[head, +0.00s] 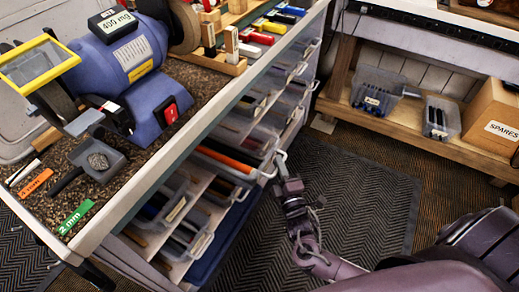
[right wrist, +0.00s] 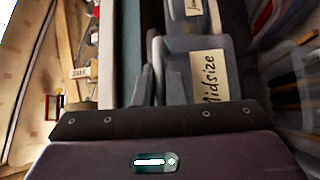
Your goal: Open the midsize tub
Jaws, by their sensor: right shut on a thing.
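The midsize tub (head: 264,174) is a clear plastic drawer in the rack under the bench. Orange and dark grips lie in it, and its front end sticks out a little from the rack. Its cream "Midsize" label (right wrist: 208,76) shows in the right wrist view, just right of the fingers. My right gripper (head: 281,160) is at the tub's front end in the head view, shut on its front pull. In the right wrist view the gripper (right wrist: 151,75) has its fingers close together; the part between them is mostly hidden. My left gripper is not in view.
Other clear tubs (head: 190,235) fill the rack above and below. A blue bench grinder (head: 125,55) stands on the bench top. A wooden shelf holds a "SPARES" box (head: 494,120) and small bins at the right. The dark floor mat (head: 350,190) before the rack is clear.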

